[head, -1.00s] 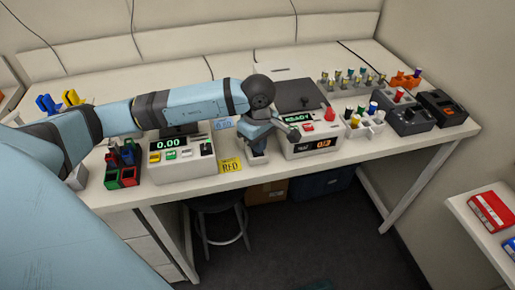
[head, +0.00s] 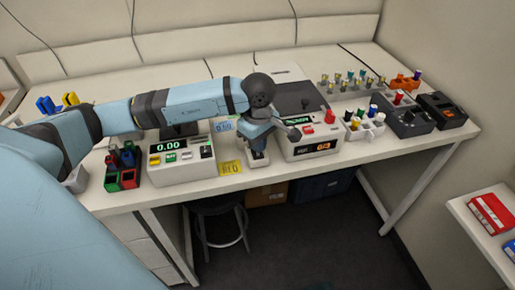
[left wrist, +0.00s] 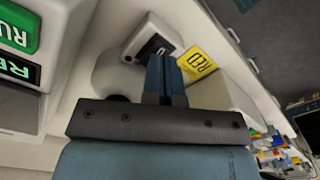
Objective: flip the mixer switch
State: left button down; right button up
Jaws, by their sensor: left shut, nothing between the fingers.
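A small white box that looks like the mixer (head: 258,161) stands at the table's front edge, between two larger machines. It also shows in the left wrist view (left wrist: 136,38), with a dark switch plate (left wrist: 152,47) on its face. My left gripper (head: 257,147) points down right over this box and hides part of it. In the left wrist view my left gripper (left wrist: 166,62) has its fingers together and empty, with the tips beside the switch plate. I cannot tell whether they touch it or which way the switch lies. My right gripper is not in view.
A machine reading 0.00 (head: 180,163) stands left, a yellow card (head: 231,168) beside it. A lidded machine (head: 318,147) stands close on the right. Further right are a white tube rack (head: 362,128) and dark devices (head: 403,122). A red and green rack (head: 122,178) is far left.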

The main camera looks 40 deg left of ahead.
pick_arm(q)
jog(key=shift+r+p, duration=1)
jog(key=shift+r, duration=1.6)
